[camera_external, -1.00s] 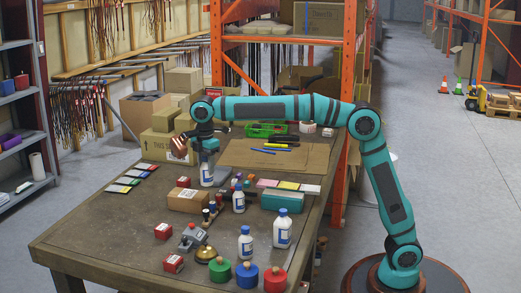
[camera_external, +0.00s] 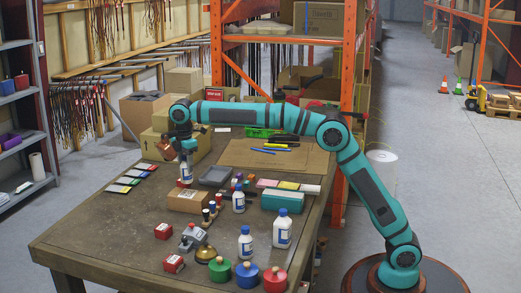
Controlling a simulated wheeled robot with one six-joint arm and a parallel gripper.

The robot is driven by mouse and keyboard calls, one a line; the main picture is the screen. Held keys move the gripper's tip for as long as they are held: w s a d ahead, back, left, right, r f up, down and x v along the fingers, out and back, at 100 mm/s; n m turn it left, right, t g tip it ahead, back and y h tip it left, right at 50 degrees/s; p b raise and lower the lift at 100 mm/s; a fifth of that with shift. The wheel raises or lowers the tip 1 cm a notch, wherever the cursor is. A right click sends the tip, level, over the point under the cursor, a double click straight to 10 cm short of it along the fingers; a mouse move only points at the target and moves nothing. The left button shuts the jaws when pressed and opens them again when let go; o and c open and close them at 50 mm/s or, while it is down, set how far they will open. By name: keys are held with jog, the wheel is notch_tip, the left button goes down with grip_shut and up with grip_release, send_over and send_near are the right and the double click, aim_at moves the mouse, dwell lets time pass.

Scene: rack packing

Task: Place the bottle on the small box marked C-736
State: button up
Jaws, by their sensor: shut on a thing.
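My gripper (camera_external: 184,153) is at the far left part of the table, pointing down and shut on a white bottle (camera_external: 186,171). The arm and fingers hide the bottle's upper part. The bottle is directly above a small red box (camera_external: 182,184), at or very near its top; I cannot tell whether they touch. Two more small red-and-white boxes stand at the front left: one (camera_external: 163,231) and another (camera_external: 173,264) nearer the front edge. The markings on the boxes are too small to read, so I cannot tell which is C-736.
A brown carton (camera_external: 188,200) stands just in front of the held bottle. A dark grey flat thing (camera_external: 215,176) lies to its right. Other white bottles with blue caps (camera_external: 283,230) stand to the front right. Coloured cards (camera_external: 131,178) lie to the left.

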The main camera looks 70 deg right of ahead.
aim_at(185, 155)
jog(key=shift+f, duration=2.5)
jog(key=shift+f, duration=0.1)
jog(key=o, duration=1)
notch_tip(185, 155, up, 10)
jog(key=shift+r, duration=1.1)
